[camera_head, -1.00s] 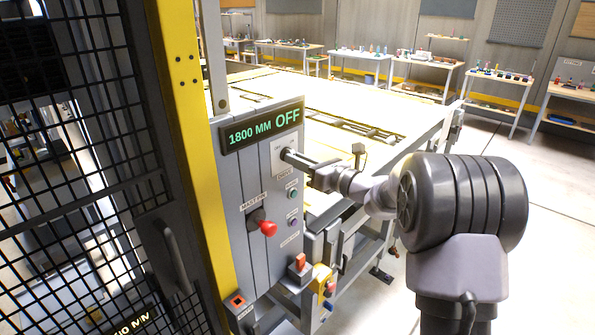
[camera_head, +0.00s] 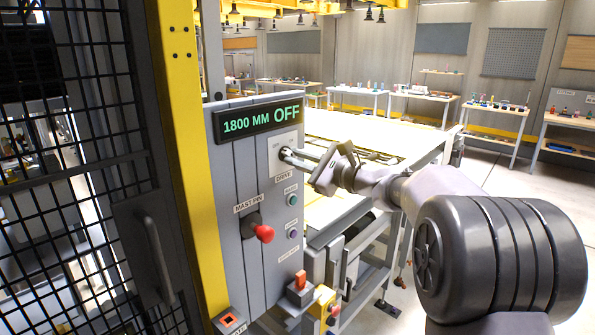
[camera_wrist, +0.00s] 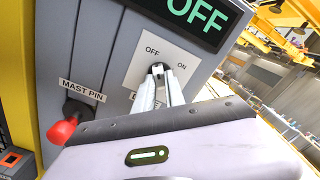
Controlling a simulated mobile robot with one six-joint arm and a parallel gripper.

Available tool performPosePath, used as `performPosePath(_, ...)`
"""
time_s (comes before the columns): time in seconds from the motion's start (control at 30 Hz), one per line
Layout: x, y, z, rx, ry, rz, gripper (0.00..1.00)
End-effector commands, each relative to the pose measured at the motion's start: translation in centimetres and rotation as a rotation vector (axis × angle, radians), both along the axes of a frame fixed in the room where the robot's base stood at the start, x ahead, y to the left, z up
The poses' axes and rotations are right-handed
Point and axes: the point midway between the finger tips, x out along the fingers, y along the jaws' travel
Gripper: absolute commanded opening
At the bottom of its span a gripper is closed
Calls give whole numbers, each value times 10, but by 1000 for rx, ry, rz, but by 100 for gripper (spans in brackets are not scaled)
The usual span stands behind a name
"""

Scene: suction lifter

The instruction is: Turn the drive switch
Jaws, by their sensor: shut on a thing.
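The drive switch (camera_wrist: 157,69) is a dark knob on a white plate marked OFF and ON, on the grey control panel (camera_head: 225,180). In the head view the white drive plate (camera_head: 276,146) is partly covered by my gripper. My gripper (camera_head: 290,153) reaches in from the right, and its fingertips (camera_wrist: 158,76) are shut on the switch knob. The knob's pointing direction is mostly hidden by the fingers. The display (camera_head: 258,119) above reads 1800 MM OFF.
A red-knobbed mast pin lever (camera_head: 263,233) sticks out at the lower left of the switch. Small buttons (camera_head: 292,200) lie below the switch, and a red switch (camera_head: 300,281) stands at the panel's lower edge. A yellow post (camera_head: 185,150) and black mesh guard (camera_head: 75,180) stand left.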

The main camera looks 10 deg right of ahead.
Motion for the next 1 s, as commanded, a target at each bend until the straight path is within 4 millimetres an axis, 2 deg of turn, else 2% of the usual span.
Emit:
performPosePath(0.03, 0, 0, -4, -17, -11, 0, 0)
performPosePath(0.3, 0, 0, -2, -84, -58, -1, 0)
performPosePath(0.83, 0, 0, -1, -100, -69, 0, 0)
performPosePath(0.87, 0, 0, -1, -99, -69, -1, 18)
performPosePath(0.9, 0, 0, -1, -98, -69, -1, 26)
performPosePath(0.97, 0, 0, -1, -98, -69, -1, 36)
performPosePath(1.0, 0, 0, -1, -98, -69, 0, 36)
